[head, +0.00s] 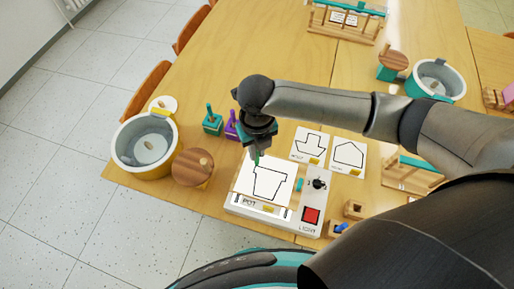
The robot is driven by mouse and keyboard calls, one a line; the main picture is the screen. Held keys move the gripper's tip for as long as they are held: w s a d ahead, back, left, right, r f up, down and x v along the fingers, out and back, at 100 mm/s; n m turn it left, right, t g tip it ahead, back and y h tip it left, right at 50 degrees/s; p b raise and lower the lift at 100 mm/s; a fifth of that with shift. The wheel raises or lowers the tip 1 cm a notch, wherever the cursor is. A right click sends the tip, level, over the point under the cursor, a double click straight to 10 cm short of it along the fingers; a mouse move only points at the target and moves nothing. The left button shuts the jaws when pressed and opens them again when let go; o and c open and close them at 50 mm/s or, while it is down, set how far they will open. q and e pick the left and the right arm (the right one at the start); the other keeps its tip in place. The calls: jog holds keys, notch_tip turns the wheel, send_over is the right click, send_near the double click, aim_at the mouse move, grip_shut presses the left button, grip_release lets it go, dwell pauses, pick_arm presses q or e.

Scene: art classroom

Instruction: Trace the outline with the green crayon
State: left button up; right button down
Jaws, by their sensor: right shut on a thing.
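The pot outline (270,184) is drawn in black on a white sheet on a light board (235,208) labelled "LIGHT" near the table's front edge. My right gripper (257,150) points down over the sheet's upper left part. It is shut on the green crayon (257,158), whose lower end shows just below the jaws near the outline's top left corner. I cannot tell whether the tip touches the paper. My left gripper is not in view.
Two outline cards (348,153) lie behind the board. Small wooden holders (353,209) lie at the right. The table's middle back (250,55) is clear.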

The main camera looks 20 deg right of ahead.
jog(key=shift+f+b, duration=0.5)
jog(key=shift+f, duration=0.45)
jog(key=shift+r, duration=0.1)
jog(key=shift+p, duration=0.45)
jog(key=shift+s+d+p, duration=0.1)
jog(key=shift+d+p, duration=0.05)
jog(key=shift+p, duration=0.15)
jog(key=shift+s+d, duration=0.1)
jog(key=shift+d, duration=0.05)
jog(key=shift+d, duration=0.1)
dwell(0.4)
jog(key=shift+s+d+p, duration=0.15)
jog(key=shift+d+p, duration=0.05)
jog(key=shift+p, duration=0.35)
